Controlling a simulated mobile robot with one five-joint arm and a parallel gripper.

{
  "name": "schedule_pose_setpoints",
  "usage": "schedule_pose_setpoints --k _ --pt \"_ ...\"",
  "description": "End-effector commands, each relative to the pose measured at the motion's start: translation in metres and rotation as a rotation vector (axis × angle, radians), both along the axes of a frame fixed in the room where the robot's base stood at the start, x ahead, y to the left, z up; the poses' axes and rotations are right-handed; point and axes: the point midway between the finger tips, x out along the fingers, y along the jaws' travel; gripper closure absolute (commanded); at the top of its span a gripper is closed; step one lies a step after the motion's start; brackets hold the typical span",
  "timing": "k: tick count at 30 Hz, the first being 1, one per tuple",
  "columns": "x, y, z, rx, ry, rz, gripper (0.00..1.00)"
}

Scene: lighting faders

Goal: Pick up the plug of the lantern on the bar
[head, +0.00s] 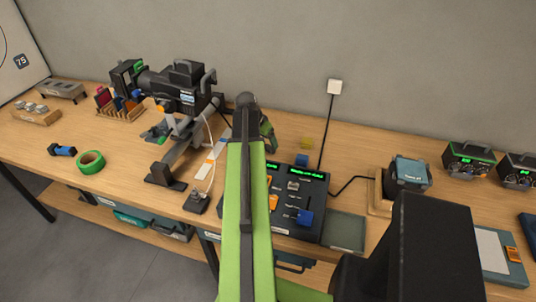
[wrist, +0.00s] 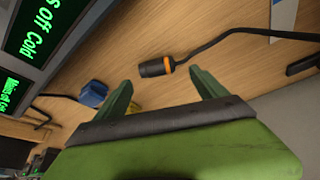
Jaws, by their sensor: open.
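A black cylindrical plug with an orange ring (wrist: 155,67) lies on the wooden bench in the wrist view. Its black cable runs off to the right edge. My gripper (wrist: 162,90) is open and empty, its two green fingers pointing toward the plug. The plug is just beyond the fingertips, near the gap between them, and not held. In the head view a black lantern (head: 178,85) sits on a grey bar stand (head: 178,155). My arm hides the plug there, and only part of my gripper (head: 267,135) shows. The cable's link to the lantern cannot be traced.
A fader console (head: 314,212) with green displays stands beside my arm; it also shows in the wrist view (wrist: 40,35). A blue block (wrist: 93,93) and a yellow block (wrist: 134,106) lie near one finger. Green tape (head: 90,162) lies on the left of the bench.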

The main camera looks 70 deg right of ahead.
Motion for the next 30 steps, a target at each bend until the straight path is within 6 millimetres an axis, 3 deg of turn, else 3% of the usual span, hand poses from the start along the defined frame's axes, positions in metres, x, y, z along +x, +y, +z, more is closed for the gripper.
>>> schedule_pose_setpoints --k 8,16,30 --pt "-0.01 -0.015 -0.046 0.0 0.0 0.0 0.18" --pt "-0.011 -0.017 -0.045 0.0 0.0 0.0 0.18" --pt "-0.012 -0.017 -0.045 0.0 0.001 -0.001 0.8"
